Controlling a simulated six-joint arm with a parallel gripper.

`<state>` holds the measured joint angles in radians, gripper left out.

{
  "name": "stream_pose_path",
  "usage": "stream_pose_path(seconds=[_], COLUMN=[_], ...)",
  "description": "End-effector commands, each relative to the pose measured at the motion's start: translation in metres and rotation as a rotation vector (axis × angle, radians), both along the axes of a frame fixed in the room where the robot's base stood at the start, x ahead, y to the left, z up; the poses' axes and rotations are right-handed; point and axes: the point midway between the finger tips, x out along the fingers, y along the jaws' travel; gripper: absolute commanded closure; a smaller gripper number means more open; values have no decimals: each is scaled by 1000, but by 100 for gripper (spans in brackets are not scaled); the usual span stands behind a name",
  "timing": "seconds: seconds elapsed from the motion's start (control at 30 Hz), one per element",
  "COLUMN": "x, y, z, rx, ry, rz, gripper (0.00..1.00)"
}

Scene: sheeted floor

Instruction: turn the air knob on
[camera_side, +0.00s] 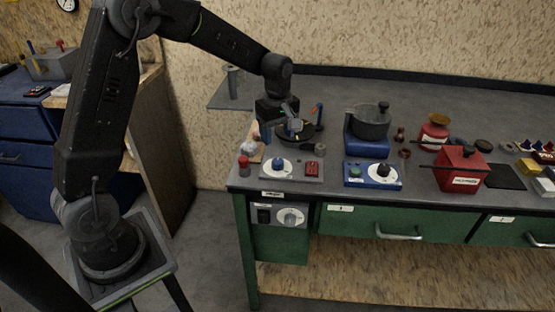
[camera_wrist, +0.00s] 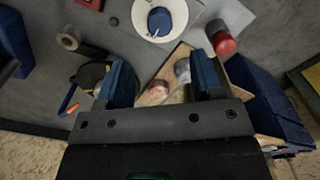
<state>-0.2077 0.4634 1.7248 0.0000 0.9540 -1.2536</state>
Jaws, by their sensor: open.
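A blue knob (camera_side: 279,161) sits on a white round dial on a grey panel at the left front of the bench. The blue knob also shows at the top of the wrist view (camera_wrist: 159,21). A white knob (camera_side: 291,217) is on a grey panel under the bench edge. I cannot read which knob is the air knob. My gripper (camera_side: 279,130) is above the bench, behind the grey panel. In the wrist view my gripper (camera_wrist: 163,82) has its two blue fingers wide apart with nothing held between them. The dial lies beyond the fingertips, untouched.
A black pan (camera_side: 295,132) is close to my gripper. A pot on a blue stand (camera_side: 361,147), a blue panel (camera_side: 372,175) and a red box (camera_side: 462,172) stand to the right.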

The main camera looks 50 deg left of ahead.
Motion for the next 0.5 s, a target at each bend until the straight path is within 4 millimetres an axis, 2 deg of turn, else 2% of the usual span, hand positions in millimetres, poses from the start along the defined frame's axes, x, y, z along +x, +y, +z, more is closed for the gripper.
stream_pose_path(seconds=[0.03,0.2,0.4,0.5], x=[-1,-1,-1,0], y=[0,0,0,0], z=[-13,-47,-77,-85], rx=[-1,-1,-1,0], ry=[5,4,3,1], rz=[-1,-1,-2,-2], gripper=[39,39,39,39])
